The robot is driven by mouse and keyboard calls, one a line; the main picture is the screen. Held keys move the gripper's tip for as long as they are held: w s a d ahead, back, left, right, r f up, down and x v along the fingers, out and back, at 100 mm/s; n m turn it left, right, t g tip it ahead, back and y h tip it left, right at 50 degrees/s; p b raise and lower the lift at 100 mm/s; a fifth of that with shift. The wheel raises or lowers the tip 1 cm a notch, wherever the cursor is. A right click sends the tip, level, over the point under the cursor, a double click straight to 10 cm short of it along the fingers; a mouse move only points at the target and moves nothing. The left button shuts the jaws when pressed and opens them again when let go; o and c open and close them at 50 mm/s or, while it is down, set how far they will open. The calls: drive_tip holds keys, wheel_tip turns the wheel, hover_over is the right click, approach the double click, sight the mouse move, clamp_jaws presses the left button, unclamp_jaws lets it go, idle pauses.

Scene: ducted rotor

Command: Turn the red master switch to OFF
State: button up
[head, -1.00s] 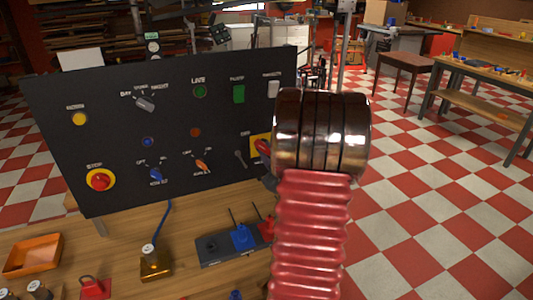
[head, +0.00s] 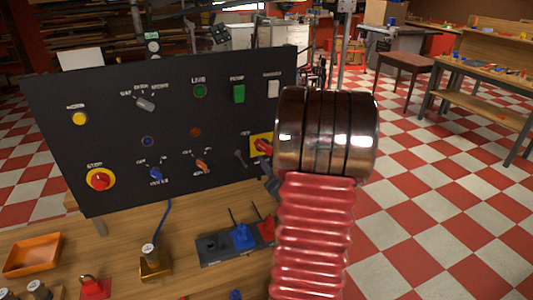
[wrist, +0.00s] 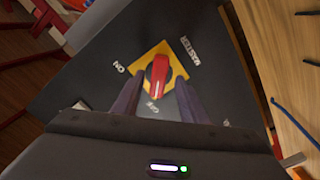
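The red master switch (wrist: 158,78) is a long red knob on a yellow square plate (wrist: 178,69), set in a dark panel. In the wrist view its long axis runs nearly up and down. The ON label (wrist: 120,67) is to its left, and the OFF label (wrist: 152,107) is just below its lower end. My gripper (wrist: 158,88) is open, one finger on each side of the knob, with a visible gap between the fingers and the knob. In the head view the switch (head: 263,146) shows at the panel's right edge, just left of my arm, which hides part of its plate.
The panel (head: 110,130) also bears a red stop button (head: 100,180), a blue knob (head: 155,174), an orange knob (head: 202,166) and a green button (head: 238,93). The wooden bench (head: 190,270) below holds an orange tray (head: 33,254) and a brass padlock-like block (head: 156,264).

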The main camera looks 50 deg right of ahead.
drive_tip(key=v, duration=1.1)
drive_tip(key=shift+s+a, duration=0.2)
drive_tip(key=w+a+r+m+g+y, duration=0.1)
drive_tip(key=w+a+r+g+y, duration=0.15)
drive_tip(key=w+a, duration=0.4)
drive_tip(key=w+a+r+m+g+y, duration=0.1)
drive_tip(key=w+a+m+g, duration=0.2)
drive_tip(key=a, duration=0.7)
drive_tip(key=s+a+g+y, duration=0.2)
drive_tip(key=s+a, duration=0.3)
drive_tip(key=a, duration=0.8)
drive_tip(key=s+a+n+g+y, duration=0.1)
drive_tip(key=s+a, duration=0.5)
drive_tip(key=a, duration=0.7)
drive_tip(key=g+y, duration=0.1)
drive_tip(key=y, duration=0.1)
drive_tip(key=shift+s+y, duration=0.25)
drive_tip(key=shift+y, duration=0.1)
